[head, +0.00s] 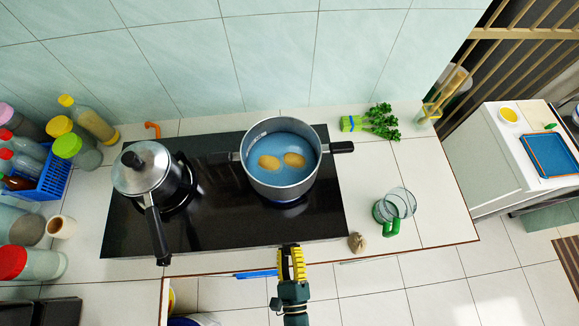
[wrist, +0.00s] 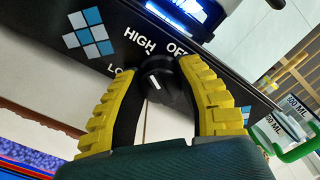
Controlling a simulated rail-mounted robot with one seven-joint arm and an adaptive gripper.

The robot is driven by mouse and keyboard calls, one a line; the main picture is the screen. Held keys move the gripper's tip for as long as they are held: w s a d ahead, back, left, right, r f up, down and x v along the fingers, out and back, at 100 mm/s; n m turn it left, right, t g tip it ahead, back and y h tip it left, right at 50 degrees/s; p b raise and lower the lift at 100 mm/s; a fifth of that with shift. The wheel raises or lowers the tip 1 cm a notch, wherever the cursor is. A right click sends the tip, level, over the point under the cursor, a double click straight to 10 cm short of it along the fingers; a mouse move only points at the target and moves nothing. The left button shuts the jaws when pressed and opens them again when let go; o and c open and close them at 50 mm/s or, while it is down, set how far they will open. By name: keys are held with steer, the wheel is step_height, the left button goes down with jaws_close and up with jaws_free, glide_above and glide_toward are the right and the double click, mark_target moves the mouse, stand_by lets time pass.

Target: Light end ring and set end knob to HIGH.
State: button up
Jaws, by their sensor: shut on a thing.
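The black knob (wrist: 158,82) is on the burner's front panel in the wrist view, with a white pointer mark on its face. The labels HIGH (wrist: 140,40), OFF and a partly covered LO surround it. Which label the pointer meets is hard to tell. The yellow fingers of my gripper (wrist: 164,88) are shut on the knob, one on each side. In the head view my gripper (head: 292,250) is at the front edge of the burner (head: 230,218), below the pot (head: 283,190), and hides the knob. A blue glow shows at the ring under the pot.
A pressure cooker (head: 142,170) stands on the left ring, its handle pointing forward. A glass mug (head: 396,204) and a small brown object (head: 357,243) are to the right of the burner. Bottles and a blue basket (head: 52,177) crowd the left.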

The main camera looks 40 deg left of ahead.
jaws_close()
steer(key=o, duration=1.2)
jaws_free()
steer(key=v, duration=1.2)
